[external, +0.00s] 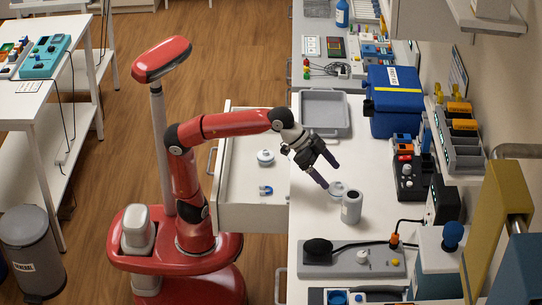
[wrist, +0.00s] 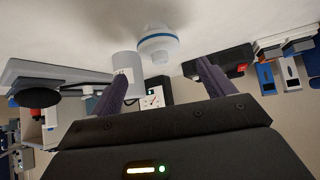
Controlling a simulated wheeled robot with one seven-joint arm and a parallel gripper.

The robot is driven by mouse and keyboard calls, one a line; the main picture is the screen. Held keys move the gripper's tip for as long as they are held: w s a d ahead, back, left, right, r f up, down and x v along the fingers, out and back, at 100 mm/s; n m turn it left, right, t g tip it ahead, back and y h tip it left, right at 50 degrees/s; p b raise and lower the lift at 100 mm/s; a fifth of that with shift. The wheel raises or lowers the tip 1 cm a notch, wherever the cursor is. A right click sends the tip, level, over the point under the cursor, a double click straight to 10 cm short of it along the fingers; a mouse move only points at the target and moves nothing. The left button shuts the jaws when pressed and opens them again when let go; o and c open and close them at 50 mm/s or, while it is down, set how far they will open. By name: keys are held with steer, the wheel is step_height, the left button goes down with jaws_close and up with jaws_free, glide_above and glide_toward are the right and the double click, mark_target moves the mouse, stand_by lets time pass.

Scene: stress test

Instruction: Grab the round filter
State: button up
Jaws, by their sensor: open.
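A white round filter (external: 338,189) sits on the white bench top, right beside a pale cylindrical canister. In the wrist view the round filter (wrist: 157,44) has a blue ring and shows beyond and between my fingertips. A similar white round piece (external: 265,157) lies in the open drawer, so I cannot tell for certain which is the filter. My gripper (external: 326,171) is open and empty, just above and to the left of the bench filter, apart from it. In the wrist view my gripper (wrist: 164,72) has its two dark fingers spread.
The canister (external: 351,207) stands close to the filter. A grey tray (external: 325,112), a blue case (external: 394,103) and a dark control box (external: 411,178) stand behind. The open drawer (external: 250,218) juts out left, holding a blue item (external: 266,190).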

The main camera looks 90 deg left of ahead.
mark_target(338, 184)
steer(key=shift+w+f+p, duration=0.35)
steer(key=shift+w+f, duration=0.25)
steer(key=shift+f, duration=0.05)
steer(key=shift+p+x, duration=1.05)
steer(key=shift+x, duration=1.9)
steer(key=shift+s+d+f, duration=0.1)
steer(key=shift+s, duration=0.05)
steer(key=c, duration=1.1)
